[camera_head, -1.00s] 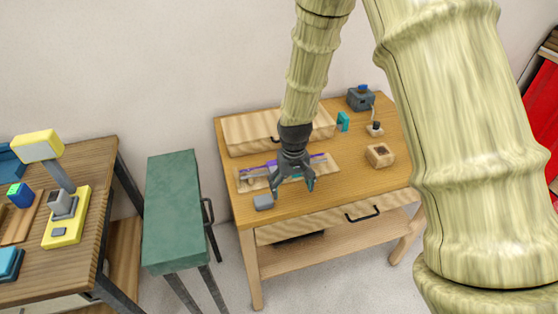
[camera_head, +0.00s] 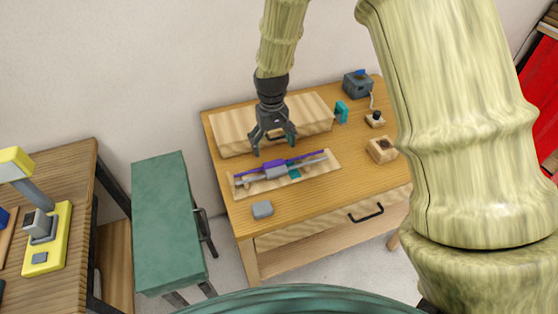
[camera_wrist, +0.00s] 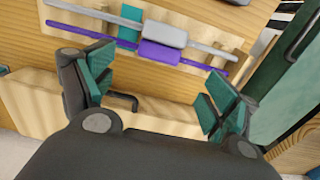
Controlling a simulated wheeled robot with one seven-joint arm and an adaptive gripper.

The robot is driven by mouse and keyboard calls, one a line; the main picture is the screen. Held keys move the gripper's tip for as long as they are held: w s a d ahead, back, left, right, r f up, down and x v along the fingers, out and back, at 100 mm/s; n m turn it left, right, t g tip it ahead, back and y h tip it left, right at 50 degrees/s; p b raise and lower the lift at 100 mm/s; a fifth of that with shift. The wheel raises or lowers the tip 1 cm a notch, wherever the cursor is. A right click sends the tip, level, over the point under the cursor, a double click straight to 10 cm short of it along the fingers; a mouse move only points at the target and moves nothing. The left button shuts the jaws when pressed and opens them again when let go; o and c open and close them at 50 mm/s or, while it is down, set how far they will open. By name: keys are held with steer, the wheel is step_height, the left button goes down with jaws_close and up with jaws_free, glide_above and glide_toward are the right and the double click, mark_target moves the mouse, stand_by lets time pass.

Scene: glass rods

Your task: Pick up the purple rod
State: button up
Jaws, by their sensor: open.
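The purple rod (camera_head: 309,156) lies along the far side of a pale wooden board (camera_head: 333,168) on the desk. In the wrist view the purple rod (camera_wrist: 205,67) crosses the upper part, with a thicker purple block (camera_wrist: 160,53) at its middle. A grey rod (camera_wrist: 85,12) with a grey block (camera_wrist: 165,34) lies parallel beside it. A teal piece (camera_wrist: 130,22) sits between or under the rods. My gripper (camera_head: 275,146) is open and empty, above and behind the board near the wooden box; its fingers (camera_wrist: 157,88) are apart from the purple rod.
A low wooden box (camera_head: 232,125) with a handle stands behind the board. A small grey block (camera_head: 262,209) lies in front. A wooden block (camera_head: 382,150), a teal piece (camera_head: 341,112) and a blue-grey device (camera_head: 357,83) stand at right.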

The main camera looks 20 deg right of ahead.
mark_target(280, 163)
steer(key=shift+w+f, duration=0.2)
steer(key=shift+f, duration=0.75)
steer(key=shift+s+f+p, duration=0.1)
steer(key=shift+f+p, duration=0.2)
steer(key=shift+f, duration=0.05)
steer(key=shift+w+f+p, duration=0.2)
steer(key=shift+f+p, duration=0.3)
steer(key=shift+f, duration=0.1)
steer(key=shift+w+f+p, duration=0.15)
steer(key=shift+f+p, duration=0.3)
steer(key=shift+f, duration=0.15)
steer(key=shift+f+p, duration=0.5)
steer(key=shift+f, duration=0.9)
steer(key=shift+c, duration=0.3)
steer(key=c, duration=1.2)
